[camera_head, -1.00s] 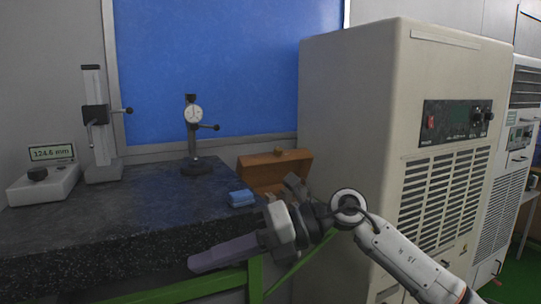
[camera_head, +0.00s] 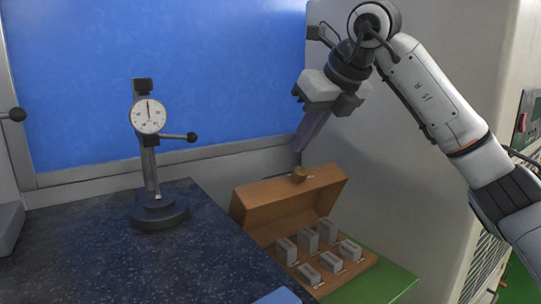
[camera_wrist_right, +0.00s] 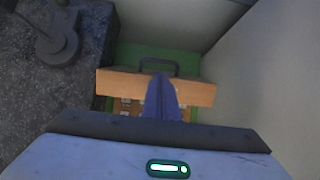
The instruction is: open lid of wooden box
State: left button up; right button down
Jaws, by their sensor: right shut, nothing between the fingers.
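The wooden box (camera_head: 240,209) stands on a green surface at the right end of the bench. Several grey blocks (camera_head: 308,240) stand in the box. My right gripper (camera_head: 301,148) is shut and empty, pointing down just above the lid's top edge. In the right wrist view the gripper (camera_wrist_right: 163,85) overlaps the lid (camera_wrist_right: 200,92), and a dark handle (camera_wrist_right: 158,62) shows beyond it. I cannot tell whether the fingers touch the lid. My left gripper is out of view.
A dial gauge on a stand (camera_head: 150,117) stands on the dark stone bench (camera_head: 90,260) left of the box. A blue block (camera_head: 277,297) shows at the bottom edge. A large beige cabinet (camera_head: 400,190) stands close on the right. A blue board (camera_head: 200,70) covers the back wall.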

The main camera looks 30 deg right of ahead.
jog(key=shift+w+f, duration=0.25)
jog(key=x, duration=0.7)
jog(key=shift+f+p, duration=0.3)
jog(key=shift+f, duration=0.05)
jog(key=shift+w+f, duration=0.3)
jog(key=shift+f, duration=0.1)
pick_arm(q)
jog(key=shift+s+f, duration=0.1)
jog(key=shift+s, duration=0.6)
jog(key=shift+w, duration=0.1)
pick_arm(e)
jog(key=shift+a, duration=0.1)
